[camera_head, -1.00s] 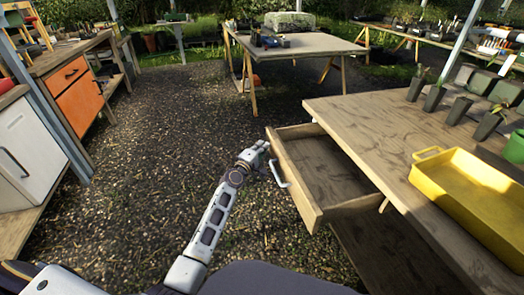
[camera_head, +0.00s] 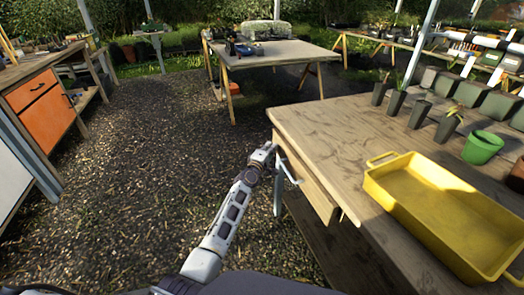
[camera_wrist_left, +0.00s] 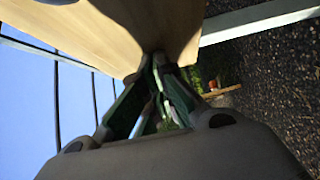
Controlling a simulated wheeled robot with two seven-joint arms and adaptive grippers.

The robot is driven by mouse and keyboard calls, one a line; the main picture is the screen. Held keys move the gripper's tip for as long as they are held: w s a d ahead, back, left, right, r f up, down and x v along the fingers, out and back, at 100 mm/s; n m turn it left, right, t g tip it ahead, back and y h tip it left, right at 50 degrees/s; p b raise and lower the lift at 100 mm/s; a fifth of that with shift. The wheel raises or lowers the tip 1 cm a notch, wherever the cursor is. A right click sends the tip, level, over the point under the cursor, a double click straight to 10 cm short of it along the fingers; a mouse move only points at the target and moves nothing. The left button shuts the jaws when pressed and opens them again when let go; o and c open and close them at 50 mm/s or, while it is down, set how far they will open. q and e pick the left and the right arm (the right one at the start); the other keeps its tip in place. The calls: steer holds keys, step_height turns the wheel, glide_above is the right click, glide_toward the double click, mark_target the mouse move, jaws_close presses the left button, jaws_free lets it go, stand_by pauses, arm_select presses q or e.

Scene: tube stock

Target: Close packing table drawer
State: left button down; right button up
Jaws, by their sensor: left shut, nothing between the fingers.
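The packing table (camera_head: 330,130) stands at the right in the head view. A pale bar handle (camera_head: 288,170) sticks out from the drawer front. My left gripper (camera_head: 264,155) is shut and empty, beside the handle and against or very near the drawer front. In the left wrist view the shut fingers (camera_wrist_left: 158,75) meet the edge of a pale wooden panel (camera_wrist_left: 120,30); contact is hard to tell. My right gripper is not in view.
A yellow tray (camera_head: 440,215), a green pot (camera_head: 483,147) and several dark pots with seedlings stand on the packing table. Another table (camera_head: 275,52) stands behind. An orange-fronted cabinet (camera_head: 42,120) is at the left. The gravel floor between is clear.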

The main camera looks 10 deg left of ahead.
arm_select(q)
steer(key=shift+w+d, duration=0.65)
steer(key=shift+d, duration=0.35)
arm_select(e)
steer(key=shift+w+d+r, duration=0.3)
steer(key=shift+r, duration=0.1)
arm_select(q)
steer(key=shift+d+r, duration=0.1)
steer(key=shift+r, duration=0.05)
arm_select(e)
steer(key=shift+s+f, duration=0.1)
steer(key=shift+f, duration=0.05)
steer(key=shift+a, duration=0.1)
